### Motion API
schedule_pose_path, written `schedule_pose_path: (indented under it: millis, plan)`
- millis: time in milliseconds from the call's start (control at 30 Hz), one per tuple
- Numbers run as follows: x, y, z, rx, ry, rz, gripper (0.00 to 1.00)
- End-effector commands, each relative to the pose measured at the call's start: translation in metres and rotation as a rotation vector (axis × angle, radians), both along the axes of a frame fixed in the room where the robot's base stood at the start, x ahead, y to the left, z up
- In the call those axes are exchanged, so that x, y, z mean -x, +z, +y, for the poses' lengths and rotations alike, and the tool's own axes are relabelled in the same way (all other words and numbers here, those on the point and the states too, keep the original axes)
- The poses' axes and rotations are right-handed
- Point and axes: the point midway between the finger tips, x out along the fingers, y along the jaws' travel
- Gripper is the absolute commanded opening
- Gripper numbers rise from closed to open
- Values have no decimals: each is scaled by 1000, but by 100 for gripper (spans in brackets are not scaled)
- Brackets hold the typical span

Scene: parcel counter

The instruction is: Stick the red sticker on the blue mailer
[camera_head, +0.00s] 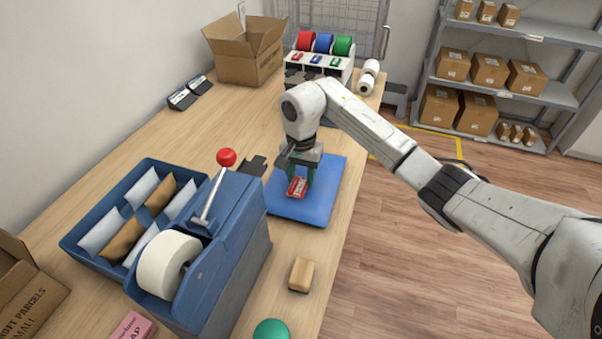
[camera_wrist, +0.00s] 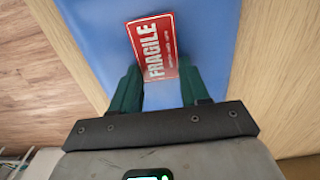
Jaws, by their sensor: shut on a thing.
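The blue mailer (camera_head: 321,193) lies flat on the wooden counter near its right edge; in the wrist view it fills the background (camera_wrist: 98,35). The red sticker (camera_head: 297,187) has white FRAGILE lettering, readable in the wrist view (camera_wrist: 155,47). My gripper (camera_head: 301,174) points down over the mailer. Its green fingers (camera_wrist: 161,78) are shut on the sticker, which shows at their tips. The sticker appears over the left-middle part of the mailer; I cannot tell whether it touches the mailer.
A dispenser with red, blue and green rolls (camera_head: 319,66) stands at the back. A blue tape machine (camera_head: 228,255) and a blue tray of mailers (camera_head: 75,243) are at the near left. A sponge-like block (camera_head: 301,275) and green ball (camera_head: 271,329) lie nearby.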

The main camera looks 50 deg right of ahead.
Motion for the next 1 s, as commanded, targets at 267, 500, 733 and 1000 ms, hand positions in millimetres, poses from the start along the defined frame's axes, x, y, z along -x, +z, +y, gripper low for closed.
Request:
schedule_pose_path:
  millis: [267,500,733,1000]
  plan:
    - [0,0,0,0,0,0,49]
    - [0,0,0,0,0,0,72]
    - [0,0,0,0,0,0,75]
    - [0,9,0,1,0,0,75]
